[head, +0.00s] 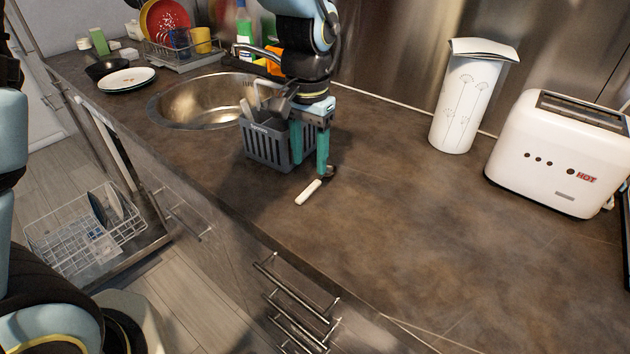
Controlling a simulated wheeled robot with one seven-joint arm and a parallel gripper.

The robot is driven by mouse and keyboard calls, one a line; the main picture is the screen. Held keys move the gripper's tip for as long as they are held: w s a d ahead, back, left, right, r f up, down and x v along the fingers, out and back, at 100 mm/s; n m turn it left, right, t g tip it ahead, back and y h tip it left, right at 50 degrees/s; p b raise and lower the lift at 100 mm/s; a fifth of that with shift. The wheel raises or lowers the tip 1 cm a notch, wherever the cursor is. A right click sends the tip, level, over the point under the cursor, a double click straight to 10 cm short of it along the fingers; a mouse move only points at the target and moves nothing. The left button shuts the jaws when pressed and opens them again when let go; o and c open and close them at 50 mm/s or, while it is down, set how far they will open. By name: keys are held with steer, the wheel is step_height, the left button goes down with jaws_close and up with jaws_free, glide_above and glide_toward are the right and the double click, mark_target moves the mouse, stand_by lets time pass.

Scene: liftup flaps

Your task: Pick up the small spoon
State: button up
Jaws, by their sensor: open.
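A small spoon (308,192) with a white handle lies on the brown countertop, just right of a grey cutlery basket. Its dark bowl end is near my gripper's right finger. My gripper (310,168) points down over the counter with its two teal fingers apart. One finger is close to the basket and the other is by the spoon's far end. I cannot tell whether that finger touches the spoon. Nothing shows held between the fingers.
The grey cutlery basket (268,146) with utensils stands close to my gripper. A round sink (200,103) and a dish rack (185,55) are behind left. A white canister (462,100) and toaster (560,152) stand right. The counter's front right is clear.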

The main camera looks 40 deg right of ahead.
mark_target(312, 186)
steer(key=shift+s+f+p, duration=0.2)
steer(key=shift+f+p, duration=0.2)
steer(key=shift+f, duration=0.9)
steer(key=shift+s+f+p, duration=0.15)
steer(key=shift+f+p, duration=0.25)
steer(key=shift+f, duration=0.9)
jaws_close()
